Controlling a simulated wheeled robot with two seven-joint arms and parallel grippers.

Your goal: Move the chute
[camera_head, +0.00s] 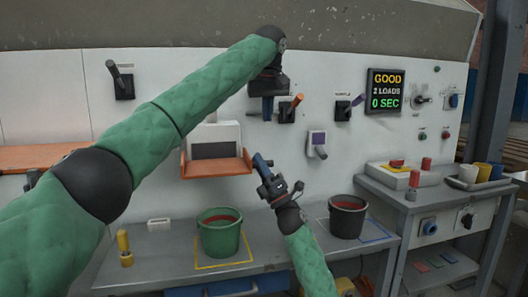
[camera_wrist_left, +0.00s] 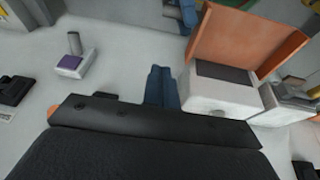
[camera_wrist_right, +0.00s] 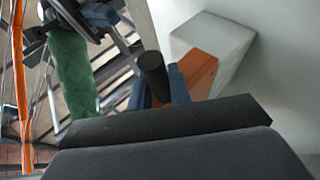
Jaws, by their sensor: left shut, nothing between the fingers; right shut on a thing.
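The chute is an orange tray (camera_head: 216,167) below a white housing (camera_head: 214,137) on the wall panel, above and slightly left of the green bucket (camera_head: 220,236). It also shows in the left wrist view (camera_wrist_left: 240,35) and the right wrist view (camera_wrist_right: 200,70). My right gripper (camera_head: 262,162) is at the chute's right side, shut on a dark cylindrical handle (camera_wrist_right: 152,70) between its blue fingers. Whether the handle joins the chute is hidden. My left gripper (camera_head: 267,108) is shut and empty, higher up in front of the panel, above and right of the chute.
The green bucket stands in a yellow outline on the bench; a black bucket (camera_head: 348,216) stands at a blue outline further right. Several levers (camera_head: 343,110) stick out from the panel. A screen (camera_head: 385,91) reads GOOD, 2 LOADS, 0 SEC. A side cabinet (camera_head: 430,205) stands right.

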